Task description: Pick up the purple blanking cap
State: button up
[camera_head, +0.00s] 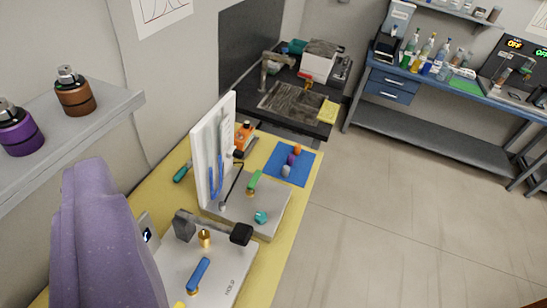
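A small purple cap (291,160) stands on a blue mat (304,169) on the yellow bench. It stands between an orange cap (297,150) and a grey one (286,171), close to both. All three are small and far off in this view, so their shape is hard to make out. No gripper fingers that I can identify show in the picture, so I cannot tell how far my gripper is from the cap.
An apparatus with a white upright panel (213,150) and green handle (254,180) stands left of the mat. A plate marked HOLD with a blue handle (199,274) is nearer. A large purple shape (104,240) blocks the lower left. Open floor (400,220) lies right.

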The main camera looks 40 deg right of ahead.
aim_at(291, 159)
jog(key=i+l+z, duration=0.2)
jog(key=z, duration=0.25)
jog(key=i+l+z, duration=0.25)
jog(key=z, duration=0.15)
jog(key=i+l+z, duration=0.1)
jog(key=i+l, duration=0.2)
jog(key=i, duration=0.15)
jog(key=i+l, duration=0.25)
jog(key=i, duration=0.2)
jog(key=i+l+z, duration=0.15)
jog(key=i, duration=0.3)
jog(key=i+l, duration=0.25)
jog(key=i, duration=0.2)
jog(key=l+z, duration=0.05)
